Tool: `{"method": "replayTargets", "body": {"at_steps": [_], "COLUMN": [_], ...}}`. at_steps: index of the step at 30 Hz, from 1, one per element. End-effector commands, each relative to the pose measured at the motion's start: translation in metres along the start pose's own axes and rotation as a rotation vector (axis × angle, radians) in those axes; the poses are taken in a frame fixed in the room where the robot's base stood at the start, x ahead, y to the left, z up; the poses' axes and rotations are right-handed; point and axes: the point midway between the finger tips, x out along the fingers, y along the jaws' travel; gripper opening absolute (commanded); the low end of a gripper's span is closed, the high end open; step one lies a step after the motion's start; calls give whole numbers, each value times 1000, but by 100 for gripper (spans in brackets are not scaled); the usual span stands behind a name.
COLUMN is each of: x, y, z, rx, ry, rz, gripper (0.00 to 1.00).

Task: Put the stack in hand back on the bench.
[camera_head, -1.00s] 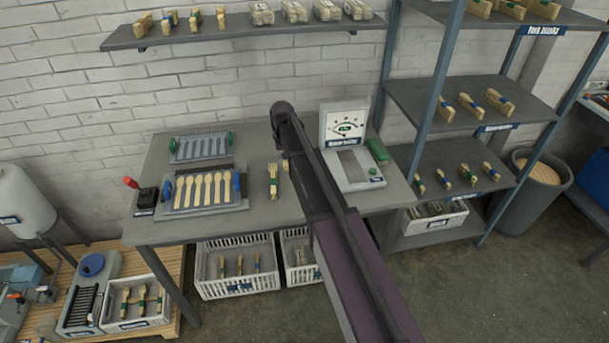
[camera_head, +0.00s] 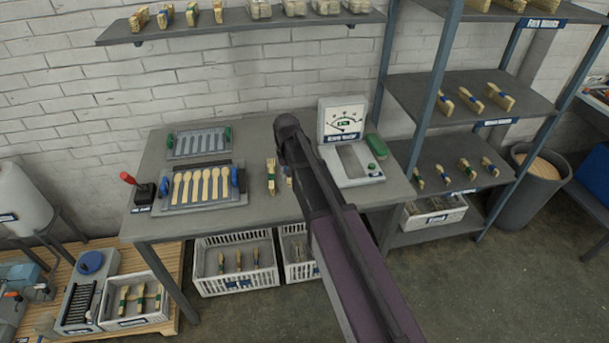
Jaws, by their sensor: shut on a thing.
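My arm (camera_head: 335,235) reaches up over the bench (camera_head: 240,216) from the lower right. Its near links cover my gripper, so I see neither the jaws nor their hold. A stack of pale wooden pieces with a green band (camera_head: 271,178) stands on the bench, just left of the arm. Right beside it, a second pale stack with a blue band (camera_head: 288,174) shows only in part at the arm's edge. I cannot tell whether this one rests on the bench or is held.
A spoon tray (camera_head: 203,200) and an empty slotted tray (camera_head: 199,152) lie at left on the bench. A scale with a dial (camera_head: 343,120) and a green block (camera_head: 377,146) stand to the right. A red-knobbed lever (camera_head: 143,192) is at the left edge.

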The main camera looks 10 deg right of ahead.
Motion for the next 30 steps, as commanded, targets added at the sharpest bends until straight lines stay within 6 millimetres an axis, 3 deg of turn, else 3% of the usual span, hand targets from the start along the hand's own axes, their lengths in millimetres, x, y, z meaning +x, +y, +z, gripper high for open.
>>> {"method": "replayTargets", "body": {"at_steps": [1, 6, 12, 30], "x": [4, 9, 12, 12], "y": [2, 5, 7, 9], "z": [25, 70, 100, 99], "rx": [0, -1, -1, -1], "ry": [0, 0, 0, 0], "rz": [0, 0, 0, 0], "gripper": [0, 0, 0, 0]}}
